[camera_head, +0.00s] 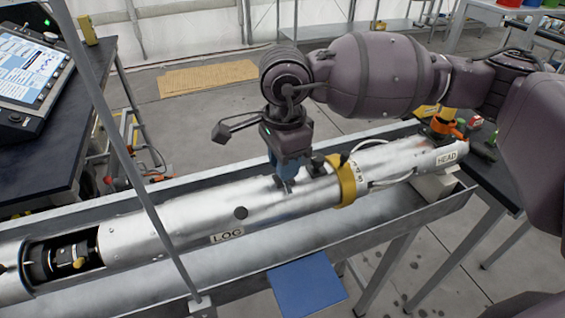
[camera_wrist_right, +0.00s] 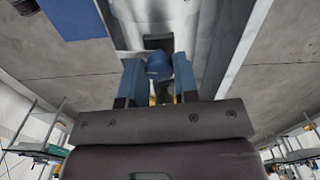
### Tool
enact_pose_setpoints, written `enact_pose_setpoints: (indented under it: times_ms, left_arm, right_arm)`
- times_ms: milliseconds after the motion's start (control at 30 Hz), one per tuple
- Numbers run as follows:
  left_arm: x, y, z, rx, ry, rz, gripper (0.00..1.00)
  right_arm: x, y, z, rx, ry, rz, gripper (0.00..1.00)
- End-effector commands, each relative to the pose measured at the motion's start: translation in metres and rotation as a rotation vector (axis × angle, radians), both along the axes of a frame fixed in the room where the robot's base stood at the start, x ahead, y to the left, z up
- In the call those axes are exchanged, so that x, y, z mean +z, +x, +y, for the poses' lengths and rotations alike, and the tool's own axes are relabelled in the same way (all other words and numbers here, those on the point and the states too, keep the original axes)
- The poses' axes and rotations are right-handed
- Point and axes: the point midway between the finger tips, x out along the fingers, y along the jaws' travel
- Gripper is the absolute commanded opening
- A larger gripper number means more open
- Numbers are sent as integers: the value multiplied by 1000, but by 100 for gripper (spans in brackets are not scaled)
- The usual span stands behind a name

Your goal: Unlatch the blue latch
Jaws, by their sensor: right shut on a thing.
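The blue latch (camera_wrist_right: 159,65) is a short, dark blue rounded piece at the silver tube, seen in the right wrist view. My right gripper (camera_wrist_right: 158,82) has its two blue fingers on either side of it and is shut on it. In the head view my right gripper (camera_head: 288,178) points down onto the top of the silver tube (camera_head: 170,220), left of the yellow collar (camera_head: 347,182). There the fingers hide the latch. A dark slot (camera_wrist_right: 158,42) lies just beyond the latch in the wrist view. My left gripper is not in view.
The tube lies in a long metal trough (camera_head: 390,218), with an open section at the left showing a dark core (camera_head: 65,258). A thin grey pole (camera_head: 130,165) crosses the left side. An orange clamp (camera_head: 447,128) sits near the HEAD end. A blue panel (camera_head: 307,285) is below the trough.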

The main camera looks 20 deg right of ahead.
Motion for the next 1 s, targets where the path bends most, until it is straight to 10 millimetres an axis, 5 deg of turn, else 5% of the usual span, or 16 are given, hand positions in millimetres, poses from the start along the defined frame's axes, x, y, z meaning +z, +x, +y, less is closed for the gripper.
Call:
enact_pose_setpoints:
  times_ms: [800, 833, 1000]
  left_arm:
    - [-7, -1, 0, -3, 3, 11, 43]
    - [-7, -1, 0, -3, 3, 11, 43]
    - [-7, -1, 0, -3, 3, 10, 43]
  right_arm:
    - [3, 1, 0, 118, 2, -6, 4]
    - [3, 1, 0, 118, 2, -6, 31]
    - [2, 1, 0, 117, 2, -4, 54]
